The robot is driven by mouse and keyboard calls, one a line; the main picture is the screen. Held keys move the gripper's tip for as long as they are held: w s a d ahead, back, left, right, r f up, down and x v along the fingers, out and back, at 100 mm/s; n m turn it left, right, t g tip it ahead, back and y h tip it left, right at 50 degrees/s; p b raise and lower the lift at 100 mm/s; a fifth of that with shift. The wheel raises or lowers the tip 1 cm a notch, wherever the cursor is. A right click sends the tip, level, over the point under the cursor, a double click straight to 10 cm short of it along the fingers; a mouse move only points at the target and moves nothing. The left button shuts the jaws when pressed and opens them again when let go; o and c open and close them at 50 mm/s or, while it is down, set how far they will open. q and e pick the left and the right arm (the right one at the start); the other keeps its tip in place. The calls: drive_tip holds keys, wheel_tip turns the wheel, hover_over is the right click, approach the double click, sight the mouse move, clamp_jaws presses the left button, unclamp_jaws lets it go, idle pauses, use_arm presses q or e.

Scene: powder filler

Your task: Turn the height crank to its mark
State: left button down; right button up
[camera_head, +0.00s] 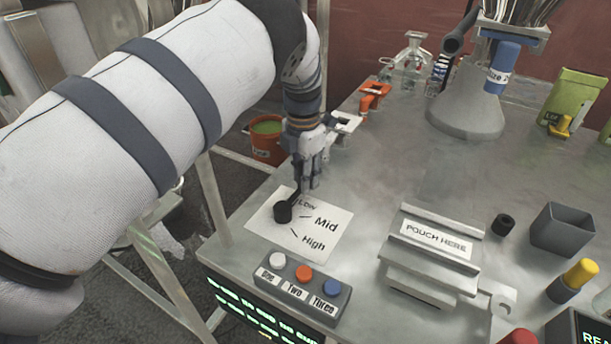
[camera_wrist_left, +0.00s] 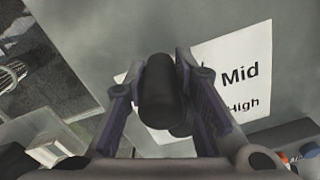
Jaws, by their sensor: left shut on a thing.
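The height crank (camera_head: 283,211) is a small black crank on a white label plate (camera_head: 262,226) marked Low, Mid and High. Its hub sits on the left part of the plate, and its arm points up toward the word Low. My left gripper (camera_head: 301,190) comes down from above and is shut on the crank's handle. In the left wrist view the black handle (camera_wrist_left: 159,88) stands between the two fingers of my left gripper (camera_wrist_left: 162,72), with Mid and High readable to the right. The Low mark is partly covered by the gripper. My right gripper is not in view.
A button box (camera_head: 301,287) with white, orange and blue buttons sits just in front of the plate. A metal pouch holder (camera_head: 432,252) stands to the right. A grey cone-shaped hopper (camera_head: 467,104) stands at the back. An orange bucket (camera_head: 267,140) is beyond the table's left edge.

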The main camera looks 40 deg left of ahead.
sight(300, 161)
use_arm(q)
drive_tip(key=shift+a, duration=0.4)
drive_tip(key=c, duration=1.3)
unclamp_jaws()
drive_tip(key=shift+s, duration=0.1)
drive_tip(key=shift+c, duration=0.2)
drive_tip(key=shift+d+r, duration=0.1)
drive_tip(key=shift+r, duration=0.25)
wheel_tip(300, 161, up, 7)
drive_tip(key=shift+f, duration=0.15)
